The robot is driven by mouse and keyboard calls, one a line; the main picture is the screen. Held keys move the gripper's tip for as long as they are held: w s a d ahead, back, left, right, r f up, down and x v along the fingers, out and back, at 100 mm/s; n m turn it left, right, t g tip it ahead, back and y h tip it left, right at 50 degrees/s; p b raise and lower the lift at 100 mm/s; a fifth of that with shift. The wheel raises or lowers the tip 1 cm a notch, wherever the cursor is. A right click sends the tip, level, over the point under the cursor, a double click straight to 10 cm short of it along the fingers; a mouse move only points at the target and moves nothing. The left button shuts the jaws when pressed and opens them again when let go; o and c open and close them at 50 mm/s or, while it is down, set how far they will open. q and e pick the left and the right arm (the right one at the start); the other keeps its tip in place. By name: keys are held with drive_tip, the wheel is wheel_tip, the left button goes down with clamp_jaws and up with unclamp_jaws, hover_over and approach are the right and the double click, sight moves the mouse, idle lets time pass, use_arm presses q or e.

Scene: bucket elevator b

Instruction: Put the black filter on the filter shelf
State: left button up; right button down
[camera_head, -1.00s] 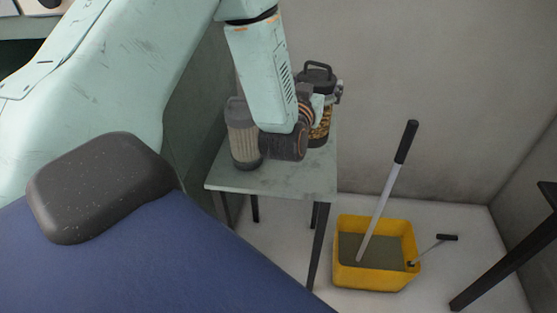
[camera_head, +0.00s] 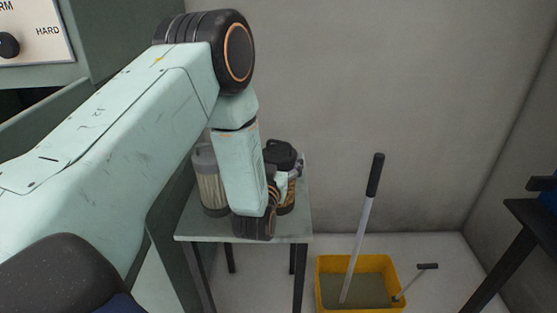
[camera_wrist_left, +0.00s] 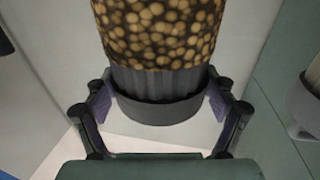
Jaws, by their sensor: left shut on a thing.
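The black filter (camera_head: 292,192) has a black top with a handle and a golden, pebbled body. It is at the right side of a small grey-green table (camera_head: 300,228), partly hidden by my left arm. My left gripper (camera_head: 288,182) is shut on it, mostly hidden by the wrist in the head view. In the left wrist view, the gripper's fingers (camera_wrist_left: 160,108) hold the dark ring beside the filter's ribbed dark band, with its pebbled body (camera_wrist_left: 160,30) above in the picture. I cannot tell whether its base touches the table. No filter shelf is clearly identifiable. My right gripper is not in view.
A pale ribbed filter with a grey cap (camera_head: 208,170) stands left of my wrist on the same table. A yellow bucket (camera_head: 385,300) with a mop is on the floor to the right. A green cabinet with a dial panel (camera_head: 35,35) is at upper left.

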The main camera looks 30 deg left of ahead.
use_arm(q)
drive_tip(key=o, duration=1.4)
drive_tip(key=shift+w, duration=0.1)
drive_tip(key=shift+o, duration=1.4)
drive_tip(key=shift+s+a+r, duration=0.1)
drive_tip(key=shift+s+r, duration=0.1)
drive_tip(key=shift+s, duration=0.15)
drive_tip(key=shift+w+f, duration=0.15)
drive_tip(key=shift+w, duration=0.1)
drive_tip(key=v, duration=1.2)
drive_tip(key=shift+p, duration=0.45)
